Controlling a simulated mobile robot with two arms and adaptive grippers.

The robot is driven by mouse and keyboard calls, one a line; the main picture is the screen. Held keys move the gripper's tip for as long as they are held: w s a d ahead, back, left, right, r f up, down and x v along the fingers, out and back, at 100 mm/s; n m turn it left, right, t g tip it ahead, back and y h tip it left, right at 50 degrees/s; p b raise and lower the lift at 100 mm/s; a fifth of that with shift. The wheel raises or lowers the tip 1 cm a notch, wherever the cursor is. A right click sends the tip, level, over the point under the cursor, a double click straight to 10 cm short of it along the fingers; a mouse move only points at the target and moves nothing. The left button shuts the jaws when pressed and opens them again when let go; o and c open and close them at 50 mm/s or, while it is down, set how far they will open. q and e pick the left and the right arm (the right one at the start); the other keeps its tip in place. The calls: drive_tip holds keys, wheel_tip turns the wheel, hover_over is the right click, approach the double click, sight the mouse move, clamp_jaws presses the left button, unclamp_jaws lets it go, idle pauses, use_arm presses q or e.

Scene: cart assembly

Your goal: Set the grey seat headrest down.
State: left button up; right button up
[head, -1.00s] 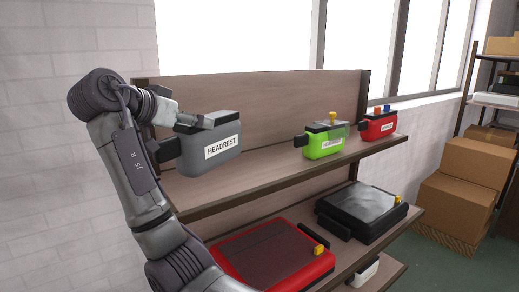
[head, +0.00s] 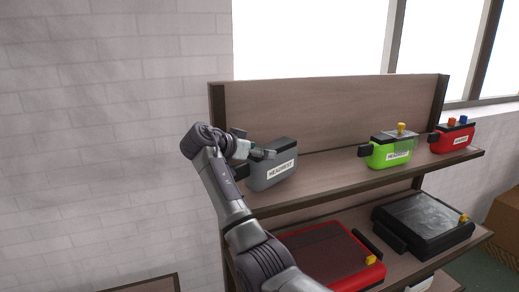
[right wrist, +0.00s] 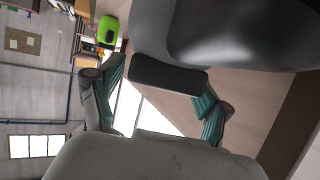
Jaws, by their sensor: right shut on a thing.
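The grey seat headrest (head: 272,174), labelled HEADREST with a dark top, is upright at the left end of the upper shelf (head: 330,176). Its underside is close to the shelf board; I cannot tell whether it touches. My right gripper (head: 258,153) is at its top left, shut on it. In the right wrist view the headrest's grey body (right wrist: 225,35) fills the top, and a dark block of it lies near the teal fingers of the gripper (right wrist: 165,95). My left gripper is not in view.
A green headrest (head: 389,155) and a red headrest (head: 452,140) stand further right on the upper shelf. A red seat (head: 325,258) and a black seat (head: 425,222) lie on the lower shelf. Shelf space between the grey and green headrests is clear. A back panel (head: 330,115) rises behind.

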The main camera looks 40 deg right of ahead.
drive_tip(key=shift+f, duration=0.35)
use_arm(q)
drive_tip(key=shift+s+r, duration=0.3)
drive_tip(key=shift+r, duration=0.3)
use_arm(e)
drive_tip(key=shift+d+f, duration=0.15)
drive_tip(key=shift+f, duration=0.3)
drive_tip(key=o, duration=1.4)
drive_tip(key=shift+f, duration=0.15)
drive_tip(key=shift+c, duration=0.2)
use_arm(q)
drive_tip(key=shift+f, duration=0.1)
use_arm(e)
drive_tip(key=o, duration=0.4)
